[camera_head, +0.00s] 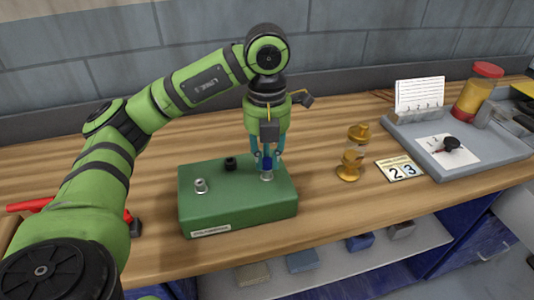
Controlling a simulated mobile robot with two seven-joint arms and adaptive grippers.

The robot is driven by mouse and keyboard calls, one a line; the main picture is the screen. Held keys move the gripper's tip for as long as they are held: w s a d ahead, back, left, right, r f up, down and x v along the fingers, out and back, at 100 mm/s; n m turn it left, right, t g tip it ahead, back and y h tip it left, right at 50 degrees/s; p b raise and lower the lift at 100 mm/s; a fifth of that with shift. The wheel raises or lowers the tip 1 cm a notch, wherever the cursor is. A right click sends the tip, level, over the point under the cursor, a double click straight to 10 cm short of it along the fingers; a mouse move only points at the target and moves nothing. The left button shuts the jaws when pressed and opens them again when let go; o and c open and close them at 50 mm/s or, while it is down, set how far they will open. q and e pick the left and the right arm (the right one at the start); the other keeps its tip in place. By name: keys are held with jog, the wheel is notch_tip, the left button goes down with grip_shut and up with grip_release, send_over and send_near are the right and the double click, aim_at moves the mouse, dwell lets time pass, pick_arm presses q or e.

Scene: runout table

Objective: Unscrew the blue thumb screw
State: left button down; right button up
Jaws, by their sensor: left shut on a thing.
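A green block (238,212) with a label on its front face sits on the wooden table. The blue thumb screw (267,163) stands at the block's right, above a light metal seat (267,176). My left gripper (267,162) points straight down over the block and is shut on the blue thumb screw, with its fingers on either side. Whether the screw is still in its thread cannot be told. A silver screw (201,186) and a black screw (231,163) also stand on the block. My right gripper is not in view.
A grey tray (393,121) holds papers and a dark item. A red-handled tool (28,205) lies at the left, partly behind my arm. Bare tabletop (335,215) is in front.

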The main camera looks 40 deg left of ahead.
pick_arm(q)
jog(key=n, duration=0.4)
jog(key=shift+p, duration=0.3)
jog(key=shift+n, duration=0.7)
jog(key=n+p, duration=0.1)
jog(key=n, duration=0.2)
jog(key=shift+n, duration=0.3)
jog(key=shift+n, duration=1)
jog(key=c, duration=1.2)
grip_release()
jog(key=shift+o, duration=0.2)
